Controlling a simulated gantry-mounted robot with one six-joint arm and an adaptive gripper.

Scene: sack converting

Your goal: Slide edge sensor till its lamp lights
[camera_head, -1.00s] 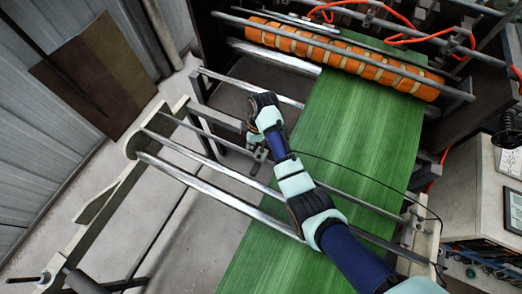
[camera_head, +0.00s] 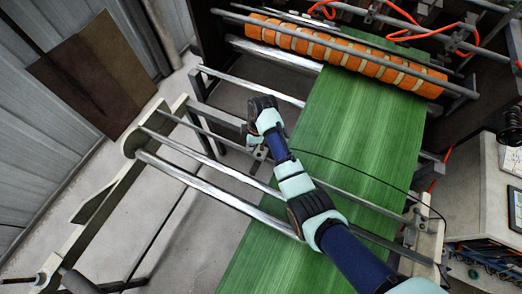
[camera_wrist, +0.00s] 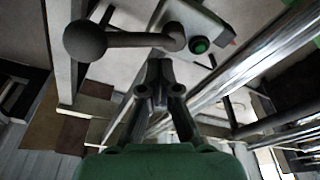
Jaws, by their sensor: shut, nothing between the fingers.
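The edge sensor (camera_wrist: 190,15) shows in the wrist view as a pale block with a round green lamp (camera_wrist: 200,45) on its face. I cannot tell for certain whether the lamp is lit. A dark lever with a ball knob (camera_wrist: 85,40) extends left from the block. My gripper (camera_wrist: 160,68) is shut and empty, its fingertips just below the lever in the picture; I cannot tell whether they touch it. In the head view the sensor (camera_head: 257,164) is partly hidden below my wrist, on a rail beside the left edge of the green web (camera_head: 335,130).
Shiny rollers (camera_head: 215,192) and a thin rail cross the frame under the web. An orange banded roller (camera_head: 345,55) lies at the back. A black cable (camera_head: 385,180) loops across the web. A pale side plate (camera_head: 427,235) stands at right. Open floor lies left.

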